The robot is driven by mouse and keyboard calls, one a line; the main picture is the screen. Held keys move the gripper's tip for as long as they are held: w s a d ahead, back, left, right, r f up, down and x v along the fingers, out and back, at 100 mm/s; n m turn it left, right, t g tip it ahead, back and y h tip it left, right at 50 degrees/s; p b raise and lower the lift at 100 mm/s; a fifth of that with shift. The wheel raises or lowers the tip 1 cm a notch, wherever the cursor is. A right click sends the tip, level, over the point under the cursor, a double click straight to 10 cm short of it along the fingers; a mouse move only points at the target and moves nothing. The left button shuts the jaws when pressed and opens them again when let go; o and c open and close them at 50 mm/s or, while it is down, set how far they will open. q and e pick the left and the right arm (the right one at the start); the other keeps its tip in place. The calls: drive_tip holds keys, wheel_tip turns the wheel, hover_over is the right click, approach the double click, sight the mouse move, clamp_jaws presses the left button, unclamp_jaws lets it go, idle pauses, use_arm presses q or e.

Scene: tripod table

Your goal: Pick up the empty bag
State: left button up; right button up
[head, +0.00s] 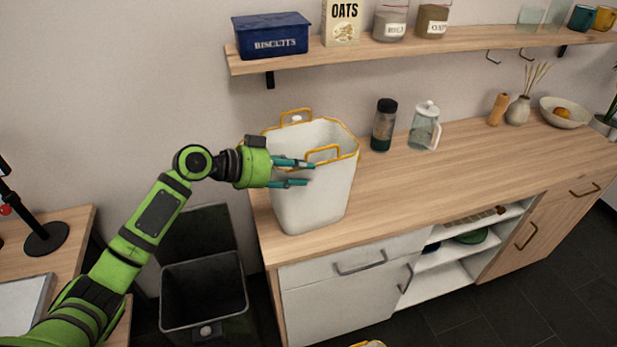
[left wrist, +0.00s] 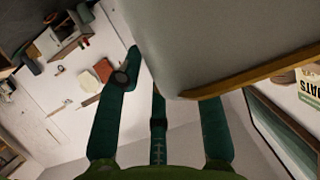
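A white bag (head: 315,195) with an orange-yellow rim and two loop handles stands upright on the left end of the wooden counter. The visible part of its inside looks bare; its bottom is hidden. My left gripper (head: 308,173) is at the bag's left side, its teal fingers spread and overlapping the bag in the head view. In the left wrist view a pale wall with an orange rim, which looks like the bag (left wrist: 230,45), lies beyond the fingers. I cannot tell whether they touch it. My right gripper is not in view.
A yellow-edged item (head: 368,344), mostly cut off, shows at the bottom edge. A dark bin (head: 203,297) stands left of the counter (head: 440,165). A dark-lidded jar (head: 383,125) and a glass pitcher (head: 425,127) stand right of the bag. A shelf (head: 480,40) runs above.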

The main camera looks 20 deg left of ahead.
use_arm(q)
drive_tip(key=shift+x, duration=1.15)
drive_tip(key=shift+r, duration=0.15)
drive_tip(key=shift+c, duration=0.4)
clamp_jaws()
